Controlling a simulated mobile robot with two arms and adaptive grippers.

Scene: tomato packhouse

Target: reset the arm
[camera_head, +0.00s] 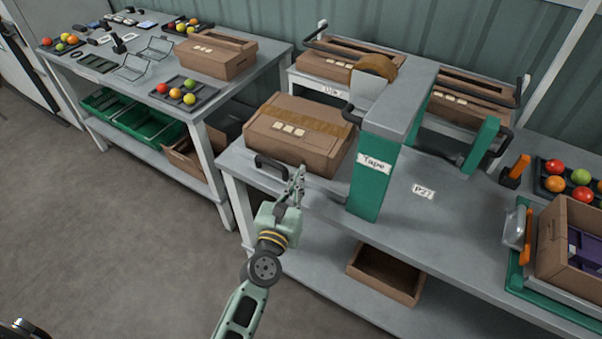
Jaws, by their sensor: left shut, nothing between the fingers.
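My left gripper (297,184) is at the front edge of the taping table, with its arm coming up from the bottom of the view. Its fingers are shut and hold nothing. It is close in front of a taped cardboard box (297,136), beside a dark handle (271,168); I cannot tell whether it touches either. My right gripper does not show; a small dark part lies in the bottom left corner.
The green tape machine (374,178) stands right of my left gripper. An open carton (386,274) sits on the lower shelf. Another table (134,85) with tomato trays and a box is at the left. A box (567,245) stands at the right. Floor (90,235) at left is clear.

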